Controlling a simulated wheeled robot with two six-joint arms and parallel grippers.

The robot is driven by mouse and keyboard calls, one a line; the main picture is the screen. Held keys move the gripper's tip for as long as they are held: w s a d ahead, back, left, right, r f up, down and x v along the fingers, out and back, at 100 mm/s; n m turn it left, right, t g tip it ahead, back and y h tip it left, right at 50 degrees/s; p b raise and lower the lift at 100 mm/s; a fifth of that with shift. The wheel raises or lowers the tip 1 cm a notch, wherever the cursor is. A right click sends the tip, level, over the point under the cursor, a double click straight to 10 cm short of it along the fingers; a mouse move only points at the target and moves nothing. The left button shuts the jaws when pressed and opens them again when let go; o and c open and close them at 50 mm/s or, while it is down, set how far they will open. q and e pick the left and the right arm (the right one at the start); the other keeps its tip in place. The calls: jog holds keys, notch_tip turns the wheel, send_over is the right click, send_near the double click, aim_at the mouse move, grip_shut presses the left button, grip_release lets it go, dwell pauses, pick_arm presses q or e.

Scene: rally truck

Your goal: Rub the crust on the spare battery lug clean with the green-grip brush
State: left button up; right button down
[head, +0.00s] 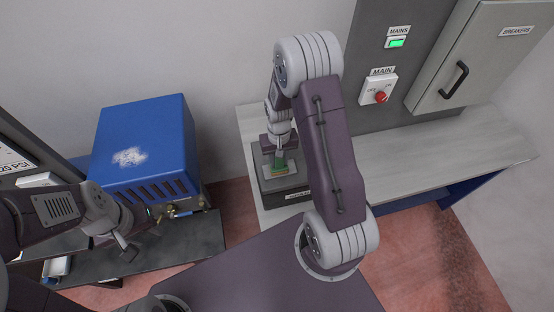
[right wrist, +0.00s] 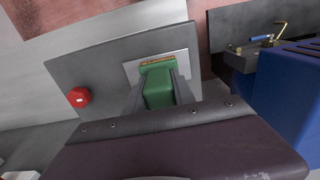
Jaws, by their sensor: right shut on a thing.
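My right gripper (right wrist: 157,88) is shut on the green-grip brush (right wrist: 158,90), with one finger on each side of the green block. In the head view the brush (head: 279,161) points down at a pale plate on top of a dark grey box (head: 287,197). In the right wrist view its tan bristle edge (right wrist: 157,62) is over the pale plate (right wrist: 185,60), likely the lug; I cannot tell whether they touch. No crust can be made out; the brush may cover it. My left gripper (head: 126,248) is low at the left, its jaws unclear.
A red round knob (right wrist: 79,97) is on the box's grey top. The box stands on a pale bench (head: 430,165) with free room to its right. A blue unit (head: 145,145) with brass fittings stands left, near my left arm. A red MAIN switch (head: 380,97) is on the back panel.

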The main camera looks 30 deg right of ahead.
jog(key=shift+s+d, duration=0.1)
jog(key=shift+d, duration=0.65)
jog(key=shift+a, duration=0.1)
jog(key=shift+w+a, duration=0.25)
jog(key=shift+a, duration=0.7)
jog(key=shift+r, duration=0.15)
jog(key=shift+r+p, duration=0.7)
jog(key=shift+p, duration=0.1)
jog(key=shift+d+f, duration=0.1)
